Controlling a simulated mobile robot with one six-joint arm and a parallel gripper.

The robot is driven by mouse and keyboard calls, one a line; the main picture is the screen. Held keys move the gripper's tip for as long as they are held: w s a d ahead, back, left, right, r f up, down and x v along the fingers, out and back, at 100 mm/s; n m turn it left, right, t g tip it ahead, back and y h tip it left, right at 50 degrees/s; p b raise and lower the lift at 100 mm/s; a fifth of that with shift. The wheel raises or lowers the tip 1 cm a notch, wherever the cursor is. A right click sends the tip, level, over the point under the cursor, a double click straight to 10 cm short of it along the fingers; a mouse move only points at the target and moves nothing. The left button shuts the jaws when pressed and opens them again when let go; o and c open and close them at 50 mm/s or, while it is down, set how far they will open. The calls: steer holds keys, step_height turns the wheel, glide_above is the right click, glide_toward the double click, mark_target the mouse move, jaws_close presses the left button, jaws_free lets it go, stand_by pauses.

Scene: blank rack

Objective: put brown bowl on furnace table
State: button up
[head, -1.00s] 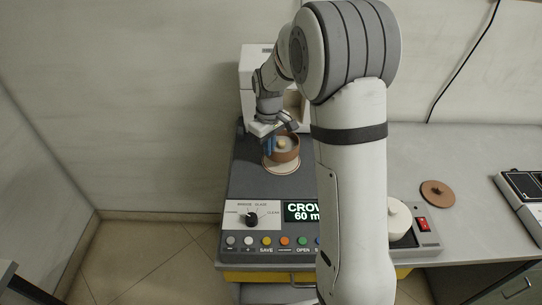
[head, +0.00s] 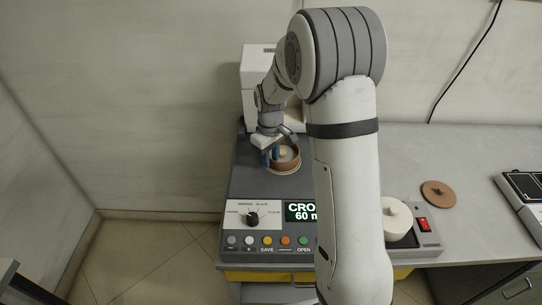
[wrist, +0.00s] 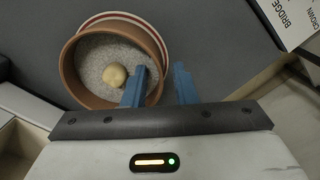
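The brown bowl (head: 286,167) sits on the round furnace table, a white plate with a red ring (wrist: 121,16), in front of the furnace. In the wrist view the bowl (wrist: 70,75) covers most of the plate, whose rim shows along the far and right side. Grey grains and a pale round piece (wrist: 115,75) lie in the bowl. My gripper (wrist: 160,88) has its blue fingers astride the bowl's near right wall, one inside and one outside. Gaps show between fingers and wall, so it looks open. It also shows in the head view (head: 271,155).
The white furnace (head: 254,70) stands behind, partly hidden by my arm. A control panel (head: 252,216) with a dial and buttons is in front. To the right are a white lidded pot (head: 396,220), a brown lid (head: 438,194) and a dark device (head: 524,192). Bare counter lies between.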

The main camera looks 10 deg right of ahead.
step_height(320, 180, up, 12)
steer(key=s+d+r+m+t, duration=0.1)
steer(key=s+m, duration=0.2)
steer(key=s, duration=1)
steer(key=s+d+r+m+t, duration=0.1)
steer(key=s+d+m, duration=0.1)
steer(key=s, duration=1.1)
steer(key=shift+r+m+t, duration=0.4)
steer(key=shift+m, duration=0.5)
steer(key=shift+s, duration=0.1)
